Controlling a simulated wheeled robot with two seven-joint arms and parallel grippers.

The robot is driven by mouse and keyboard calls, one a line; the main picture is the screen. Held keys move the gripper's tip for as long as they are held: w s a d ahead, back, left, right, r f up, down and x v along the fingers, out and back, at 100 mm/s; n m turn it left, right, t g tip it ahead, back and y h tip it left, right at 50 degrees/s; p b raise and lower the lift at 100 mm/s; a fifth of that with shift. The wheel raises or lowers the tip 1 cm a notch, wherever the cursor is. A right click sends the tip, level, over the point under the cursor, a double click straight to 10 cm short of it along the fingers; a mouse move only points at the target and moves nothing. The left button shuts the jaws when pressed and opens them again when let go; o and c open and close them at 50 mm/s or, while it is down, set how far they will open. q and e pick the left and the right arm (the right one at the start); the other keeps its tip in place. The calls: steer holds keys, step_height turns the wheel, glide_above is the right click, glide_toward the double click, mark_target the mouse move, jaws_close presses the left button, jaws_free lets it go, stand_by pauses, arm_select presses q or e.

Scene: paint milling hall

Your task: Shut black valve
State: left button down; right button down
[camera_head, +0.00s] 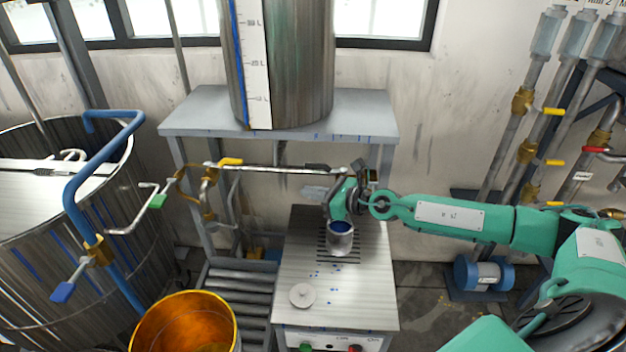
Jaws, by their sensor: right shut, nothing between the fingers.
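The gripper is shut and empty. Its fingertips are small and partly hidden, so I cannot tell whether they touch the lever. A metal cup (341,240) with blue inside stands on the bench grate just under the gripper. My left gripper is out of view.
A metal bench (350,292) bears the cup and a round pale disc (302,295). A tall tank (285,60) stands on the shelf (200,115).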

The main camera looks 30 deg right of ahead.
steer(key=shift+s+a+p, duration=0.25)
steer(key=shift+s+p, duration=0.1)
steer(key=shift+s, duration=0.2)
steer(key=shift+a, duration=0.1)
